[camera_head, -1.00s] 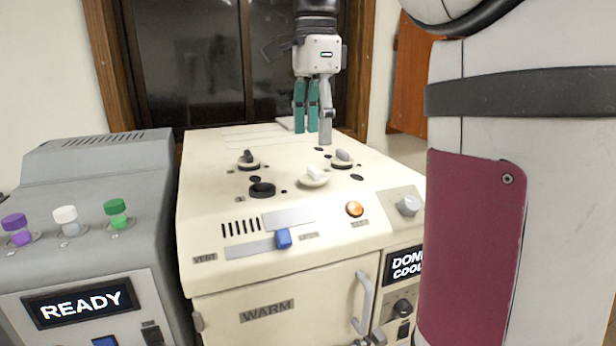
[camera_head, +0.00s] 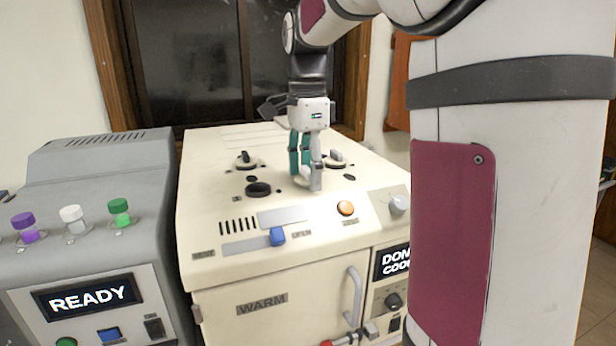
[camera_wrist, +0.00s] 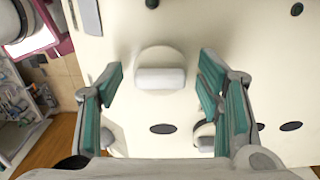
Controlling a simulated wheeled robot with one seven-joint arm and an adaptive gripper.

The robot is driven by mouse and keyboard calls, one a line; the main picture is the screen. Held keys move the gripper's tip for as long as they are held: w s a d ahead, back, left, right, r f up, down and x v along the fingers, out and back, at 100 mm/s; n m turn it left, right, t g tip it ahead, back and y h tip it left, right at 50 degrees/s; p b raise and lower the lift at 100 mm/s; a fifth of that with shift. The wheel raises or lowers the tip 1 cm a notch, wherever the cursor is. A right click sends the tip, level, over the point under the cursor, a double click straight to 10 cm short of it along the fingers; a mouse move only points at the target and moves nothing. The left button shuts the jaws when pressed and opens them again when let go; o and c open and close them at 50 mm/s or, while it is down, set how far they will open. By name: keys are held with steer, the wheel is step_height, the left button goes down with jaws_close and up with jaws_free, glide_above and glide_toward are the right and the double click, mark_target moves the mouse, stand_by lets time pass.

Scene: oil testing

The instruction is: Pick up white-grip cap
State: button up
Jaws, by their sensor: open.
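The white-grip cap (camera_wrist: 160,79) shows in the wrist view as a round cream disc with a raised white bar. It sits on the cream machine's top, in the gap ahead of the open fingers. My gripper (camera_wrist: 160,85) has green-padded fingers spread to either side of the cap, with nothing between them gripped. In the head view my gripper (camera_head: 305,182) points down over the cap and hides most of it; only part of its pale rim (camera_head: 301,181) shows. I cannot tell whether the fingertips touch the machine top.
A blue slider (camera_head: 277,237) and orange button (camera_head: 346,208) are on the front.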

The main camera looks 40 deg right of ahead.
steer(key=c, duration=0.8)
steer(key=shift+r, duration=0.15)
